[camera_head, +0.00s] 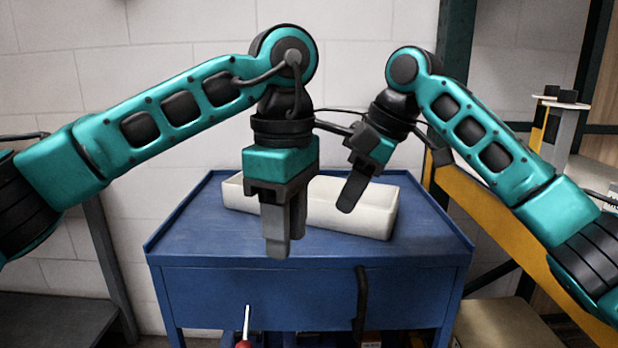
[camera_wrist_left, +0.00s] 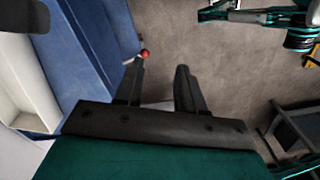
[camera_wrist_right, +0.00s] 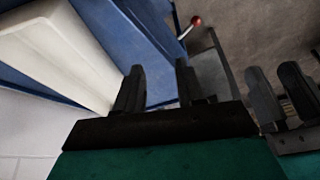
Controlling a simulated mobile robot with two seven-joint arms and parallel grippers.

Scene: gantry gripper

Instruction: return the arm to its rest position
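My left gripper (camera_head: 278,246) points down near the front edge of the blue cart in the head view. In the left wrist view, its two fingers (camera_wrist_left: 160,80) stand apart with nothing between them. My right gripper (camera_head: 349,198) hangs tilted in front of the white tray (camera_head: 378,220) on the cart. In the right wrist view, its fingers (camera_wrist_right: 158,82) are apart and empty, with the tray (camera_wrist_right: 60,50) to their left. The left gripper's fingers (camera_wrist_right: 280,92) show just to the right there. Both arms are bent, elbows out, with the hands close together.
The blue cart (camera_head: 190,235) fills the middle, the tray lying on its top. A red-knobbed metal rod (camera_head: 244,343) is at the cart's front; its knob also shows in the left wrist view (camera_wrist_left: 145,53). A yellow beam (camera_head: 490,220) runs behind my right arm.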

